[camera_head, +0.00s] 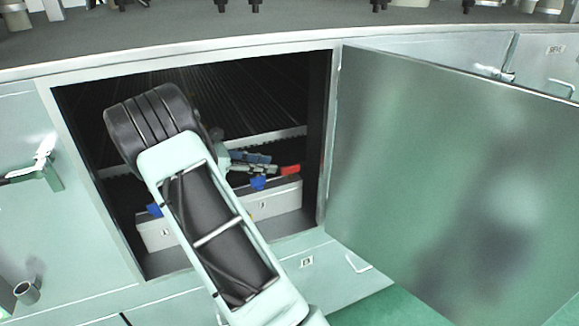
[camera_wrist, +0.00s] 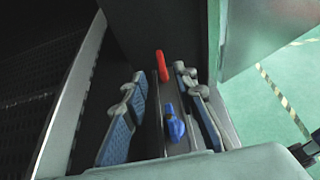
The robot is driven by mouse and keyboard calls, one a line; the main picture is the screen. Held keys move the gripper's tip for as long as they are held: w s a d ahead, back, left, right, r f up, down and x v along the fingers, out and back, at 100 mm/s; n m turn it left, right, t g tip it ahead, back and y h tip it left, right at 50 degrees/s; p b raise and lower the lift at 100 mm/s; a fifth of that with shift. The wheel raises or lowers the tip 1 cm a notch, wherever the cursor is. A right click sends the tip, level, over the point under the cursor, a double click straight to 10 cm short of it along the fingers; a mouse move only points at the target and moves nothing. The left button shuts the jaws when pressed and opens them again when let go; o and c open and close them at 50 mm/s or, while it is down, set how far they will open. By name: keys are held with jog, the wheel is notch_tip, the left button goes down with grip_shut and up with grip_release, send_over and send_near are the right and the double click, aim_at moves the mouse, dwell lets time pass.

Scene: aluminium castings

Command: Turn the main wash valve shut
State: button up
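A red handle (camera_head: 290,170) sits at the right end of a pale ledge inside the open cabinet. In the wrist view the red handle (camera_wrist: 162,65) shows in line with the gap between my fingertips. My gripper (camera_head: 270,165) is inside the cabinet, its blue-padded fingers pointing right. In the wrist view my gripper (camera_wrist: 159,70) is open, its fingers well apart. A blue handle (camera_wrist: 175,128) lies lower between the fingers; it also shows in the head view (camera_head: 258,183). No label shows which handle is the main wash valve. I cannot tell whether either finger touches the red handle.
The cabinet door (camera_head: 440,170) stands open at the right. The ledge (camera_head: 275,205) carries another blue handle (camera_head: 155,209) at its left. The cabinet frame (camera_head: 328,140) is close to the right of my gripper. Green floor (camera_wrist: 280,85) is clear outside.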

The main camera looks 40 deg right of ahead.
aim_at(288, 166)
jog(key=x, duration=0.8)
jog(key=shift+s+d+f+p, duration=0.15)
jog(key=shift+d+p, duration=0.15)
jog(key=shift+d, duration=0.05)
grip_shut()
